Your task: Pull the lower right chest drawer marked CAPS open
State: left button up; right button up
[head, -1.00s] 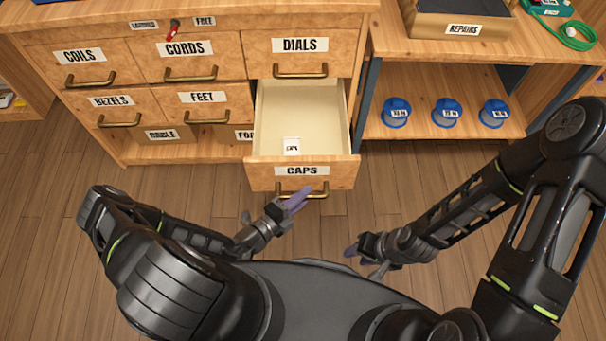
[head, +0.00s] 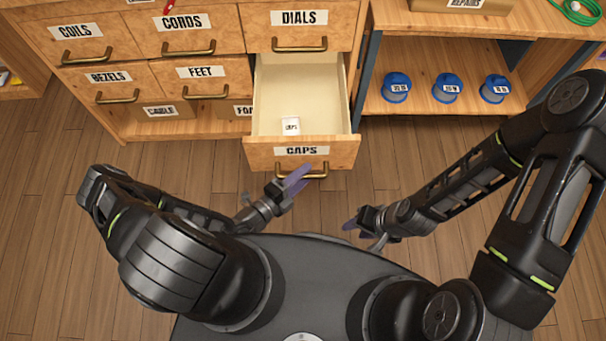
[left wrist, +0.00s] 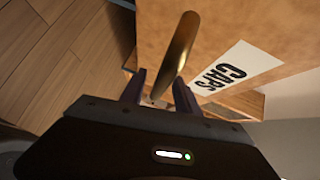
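The CAPS drawer (head: 260,153) at the chest's lower right stands well open, its pale inside showing, with a small white labelled item (head: 291,126) near its front. Its brass handle (head: 320,174) is on the front below the CAPS label; the handle (left wrist: 178,45) and label (left wrist: 232,72) also show in the left wrist view. My left gripper (head: 303,178) is at the handle with its two fingers apart. In the left wrist view the handle runs between the fingers, without a clear grip on it. My right gripper (head: 359,236) is open and empty, right of the drawer.
The DIALS drawer (head: 275,34) above and the drawers to the left are shut. Wooden floor (head: 215,160) lies clear between me and the chest.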

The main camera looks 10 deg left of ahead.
pick_arm(q)
jog(key=v, duration=0.7)
jog(key=shift+s+a, duration=0.2)
jog(key=shift+s, duration=0.15)
